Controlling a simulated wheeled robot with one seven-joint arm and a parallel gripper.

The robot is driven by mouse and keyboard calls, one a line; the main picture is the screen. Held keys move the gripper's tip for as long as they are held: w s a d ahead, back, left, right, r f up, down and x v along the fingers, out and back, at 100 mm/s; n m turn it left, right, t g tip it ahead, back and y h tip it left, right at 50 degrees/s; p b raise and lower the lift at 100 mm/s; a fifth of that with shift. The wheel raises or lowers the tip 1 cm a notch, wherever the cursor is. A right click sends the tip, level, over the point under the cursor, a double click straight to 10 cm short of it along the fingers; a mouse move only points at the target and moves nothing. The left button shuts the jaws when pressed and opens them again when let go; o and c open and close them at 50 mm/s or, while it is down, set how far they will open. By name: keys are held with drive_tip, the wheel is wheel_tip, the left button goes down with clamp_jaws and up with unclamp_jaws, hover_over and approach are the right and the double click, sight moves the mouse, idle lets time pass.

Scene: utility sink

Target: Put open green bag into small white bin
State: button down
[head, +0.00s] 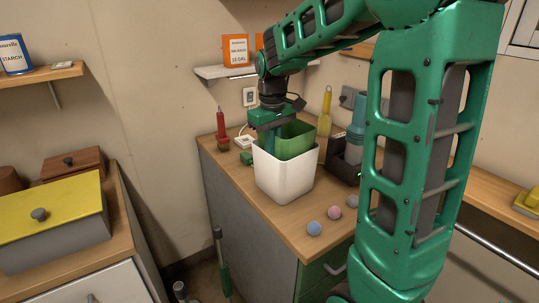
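The open green bag (294,143) shows above the rim of the small white bin (285,178), its open top facing up. Its lower part is hidden behind the bin's front wall, and it looks to be at least partly inside the bin. The bin stands upright on the wooden counter. My gripper (269,144) points down at the bag's left edge, with a finger touching or very close to it. Whether it is shut on the bag's edge cannot be made out.
A red bottle-like item (221,130) stands at the counter's back left. A black caddy (343,160) with a teal bottle (357,128) is right of the bin. Blue (314,228) and pink (335,212) balls lie near the front edge. A yellow-handled brush (325,112) stands behind.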

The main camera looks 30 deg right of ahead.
drive_tip(key=c, duration=1.9)
unclamp_jaws()
drive_tip(key=shift+s+f+g, duration=0.3)
drive_tip(key=shift+s+f, duration=0.4)
drive_tip(key=shift+f, duration=0.05)
drive_tip(key=r, duration=0.8)
drive_tip(key=w+r, duration=0.1)
drive_tip(key=r, duration=0.3)
drive_tip(key=shift+a+r, duration=0.1)
drive_tip(key=shift+a, duration=0.1)
drive_tip(key=s+d+f+m, duration=0.1)
drive_tip(key=s+f+m, duration=0.1)
drive_tip(key=s+f, duration=0.3)
drive_tip(key=s+d+f+m, duration=0.1)
drive_tip(key=s+f+m, duration=0.2)
drive_tip(key=s, duration=1)
drive_tip(key=s+d+f+m, duration=0.1)
drive_tip(key=s+f+m, duration=0.1)
drive_tip(key=s+f, duration=0.5)
drive_tip(key=shift+s+d+m+y, duration=0.15)
drive_tip(key=shift+s+m+y, duration=0.2)
drive_tip(key=shift+s, duration=0.65)
drive_tip(key=shift+r, duration=0.1)
